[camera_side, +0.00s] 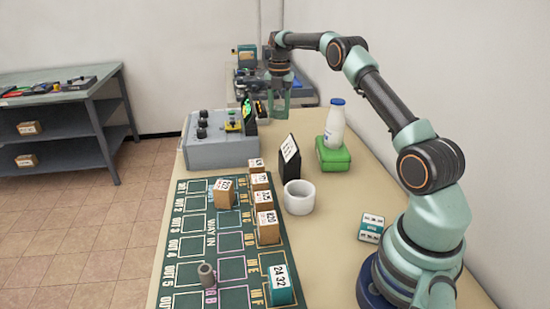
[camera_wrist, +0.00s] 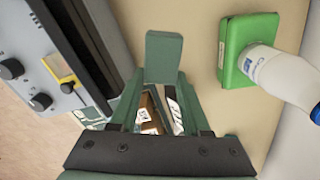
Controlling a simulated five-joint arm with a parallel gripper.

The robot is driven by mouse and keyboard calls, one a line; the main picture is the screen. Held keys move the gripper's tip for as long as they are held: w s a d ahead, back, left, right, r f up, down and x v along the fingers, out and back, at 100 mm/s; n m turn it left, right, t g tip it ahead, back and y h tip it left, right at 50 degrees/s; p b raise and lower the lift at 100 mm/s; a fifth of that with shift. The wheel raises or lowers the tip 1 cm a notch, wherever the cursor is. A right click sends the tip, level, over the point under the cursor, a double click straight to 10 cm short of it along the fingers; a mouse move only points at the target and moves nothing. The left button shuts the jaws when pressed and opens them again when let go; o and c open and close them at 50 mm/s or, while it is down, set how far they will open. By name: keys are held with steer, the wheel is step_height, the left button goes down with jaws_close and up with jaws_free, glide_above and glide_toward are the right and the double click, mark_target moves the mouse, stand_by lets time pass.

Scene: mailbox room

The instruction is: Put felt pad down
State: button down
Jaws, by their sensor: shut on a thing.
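My gripper (camera_side: 280,108) is over the far part of the table, beyond the grey control box, with its fingers pointing down. In the wrist view, the fingers (camera_wrist: 162,80) reach up the picture and are shut on a flat, dark green rectangular piece (camera_wrist: 164,55), which looks like the felt pad. It covers part of the tan tabletop (camera_wrist: 200,25) behind it. In the side view the pad is too small to tell from the green fingers. I cannot tell whether it touches the table.
The grey control box (camera_side: 220,150) stands at the left edge. A green box (camera_side: 333,156) with a white bottle (camera_side: 335,125), a black sign (camera_side: 289,157) and a white cup (camera_side: 299,197) stand nearer. Several cartons (camera_side: 267,228) stand on the green lettered board (camera_side: 232,268). Bare table lies right of the control box.

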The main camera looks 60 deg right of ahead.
step_height(320, 180, down, 14)
steer(key=shift+r, duration=0.25)
steer(key=shift+f, duration=0.1)
steer(key=shift+c, duration=1.8)
jaws_free()
